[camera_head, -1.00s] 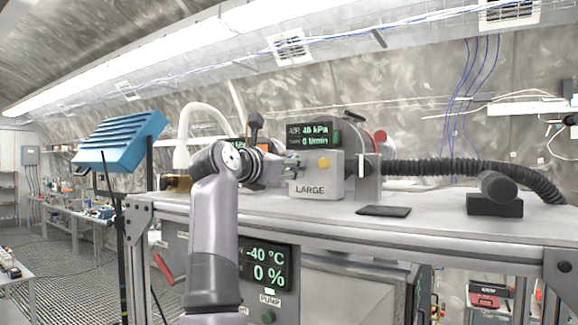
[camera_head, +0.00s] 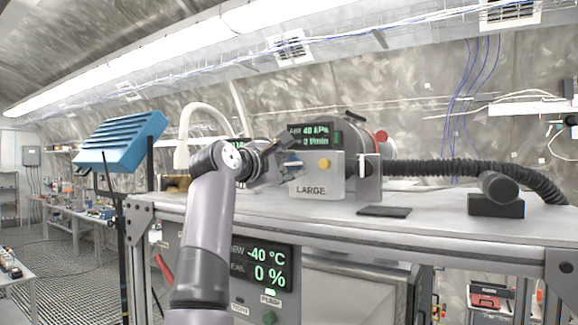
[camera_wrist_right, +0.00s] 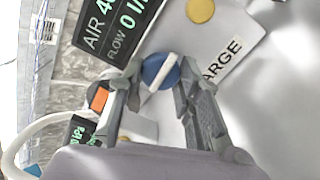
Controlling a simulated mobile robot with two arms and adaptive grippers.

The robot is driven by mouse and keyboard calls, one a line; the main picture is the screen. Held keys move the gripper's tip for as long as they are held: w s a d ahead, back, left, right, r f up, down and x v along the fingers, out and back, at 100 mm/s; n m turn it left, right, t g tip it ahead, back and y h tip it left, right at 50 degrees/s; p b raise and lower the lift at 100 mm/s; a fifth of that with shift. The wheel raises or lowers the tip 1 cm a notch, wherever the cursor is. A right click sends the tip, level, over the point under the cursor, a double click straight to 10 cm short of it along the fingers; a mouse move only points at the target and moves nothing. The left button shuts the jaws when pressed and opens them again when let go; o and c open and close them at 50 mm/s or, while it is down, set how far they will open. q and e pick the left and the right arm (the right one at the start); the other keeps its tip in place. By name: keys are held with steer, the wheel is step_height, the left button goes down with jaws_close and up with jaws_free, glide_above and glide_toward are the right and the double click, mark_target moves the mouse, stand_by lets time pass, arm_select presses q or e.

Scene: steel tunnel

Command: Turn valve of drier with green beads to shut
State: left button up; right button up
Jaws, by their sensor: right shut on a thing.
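My right gripper (camera_head: 288,164) is at the left side of a grey box labelled LARGE (camera_head: 318,186). In the right wrist view, its two fingers (camera_wrist_right: 157,74) are shut on a round blue knob (camera_wrist_right: 161,66) with a white bar across it. The bar stands at a slant. In the head view the gripper mostly hides the knob. No green beads can be made out in either view. My left gripper is not in view.
A display reading AIR and FLOW (camera_head: 314,137) and a yellow button (camera_head: 324,165) are close to the gripper. A black corrugated hose (camera_head: 450,168) runs right. A dark flat pad (camera_head: 384,211) lies on the grey bench top (camera_head: 430,205). A blue slatted panel (camera_head: 122,141) stands left.

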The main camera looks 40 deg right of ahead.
steer(key=m, duration=0.4)
steer(key=shift+m, duration=0.4)
steer(key=m, duration=0.3)
steer(key=shift+m, duration=0.3)
steer(key=m, duration=0.3)
steer(key=shift+f+m, duration=0.1)
steer(key=shift+m, duration=2)
steer(key=o, duration=1.1)
steer(key=shift+o, duration=0.2)
